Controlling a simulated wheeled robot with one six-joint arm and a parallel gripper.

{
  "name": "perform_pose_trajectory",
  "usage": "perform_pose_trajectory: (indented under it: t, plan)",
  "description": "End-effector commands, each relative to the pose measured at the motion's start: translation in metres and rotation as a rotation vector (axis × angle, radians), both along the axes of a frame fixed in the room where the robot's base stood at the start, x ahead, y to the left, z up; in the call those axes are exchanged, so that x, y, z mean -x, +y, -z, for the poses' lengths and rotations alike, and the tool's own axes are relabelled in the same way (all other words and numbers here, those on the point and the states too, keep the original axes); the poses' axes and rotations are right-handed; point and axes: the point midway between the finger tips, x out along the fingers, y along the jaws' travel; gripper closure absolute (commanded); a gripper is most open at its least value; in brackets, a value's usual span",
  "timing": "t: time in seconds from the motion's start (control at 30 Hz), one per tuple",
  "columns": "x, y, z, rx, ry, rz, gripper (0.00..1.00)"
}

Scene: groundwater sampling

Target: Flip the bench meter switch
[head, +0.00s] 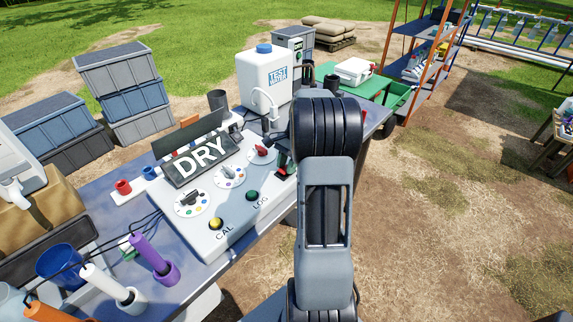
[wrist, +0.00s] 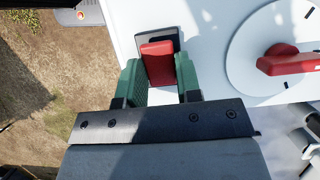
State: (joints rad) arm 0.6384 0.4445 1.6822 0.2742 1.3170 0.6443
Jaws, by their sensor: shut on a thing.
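The bench meter (head: 234,206) is a white sloped console on the bench, with a display reading DRY, three dials, a yellow CAL button and a green LOG button. Its red rocker switch (wrist: 158,64) sits in a black frame near the panel edge in the wrist view. My gripper (wrist: 158,70) has green fingers, one on each side of the red switch, closed on it. In the head view my arm covers much of that corner. The dial with a red knob (wrist: 285,62) is to the right of the switch in the wrist view.
A white jug (head: 264,75) with a blue cap stands behind the meter. Purple (head: 150,252) and white (head: 104,284) probes stand in holders at the lower left. Stacked crates (head: 120,85) are beyond the bench. Open dirt ground lies to the right.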

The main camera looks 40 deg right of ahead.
Motion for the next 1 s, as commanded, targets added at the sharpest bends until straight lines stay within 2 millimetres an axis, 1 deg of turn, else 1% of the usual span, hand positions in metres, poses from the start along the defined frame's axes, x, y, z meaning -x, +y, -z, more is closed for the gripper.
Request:
perform_pose_trajectory:
  t: [0.03,0.17,0.2,0.3,0.5,0.6,0.7,0.97,1.0]
  plan:
    - [0.0003,-0.0001,0.0000,0.000,0.001,0.000,0.78]
    - [0.0004,-0.0002,-0.0001,0.000,0.001,0.000,0.90]
    - [0.0004,-0.0002,-0.0001,0.000,0.001,0.000,0.92]
    - [0.0006,0.0016,0.0001,0.037,-0.005,-0.002,0.92]
    - [0.0015,0.0075,0.0016,0.265,-0.048,-0.005,0.92]
    - [0.0019,0.0091,0.0012,0.350,-0.062,-0.003,0.92]
    - [0.0021,0.0093,-0.0003,0.389,-0.069,-0.001,0.92]
    - [0.0020,0.0089,-0.0015,0.394,-0.070,0.001,0.92]
    - [0.0020,0.0089,-0.0016,0.394,-0.070,0.001,0.67]
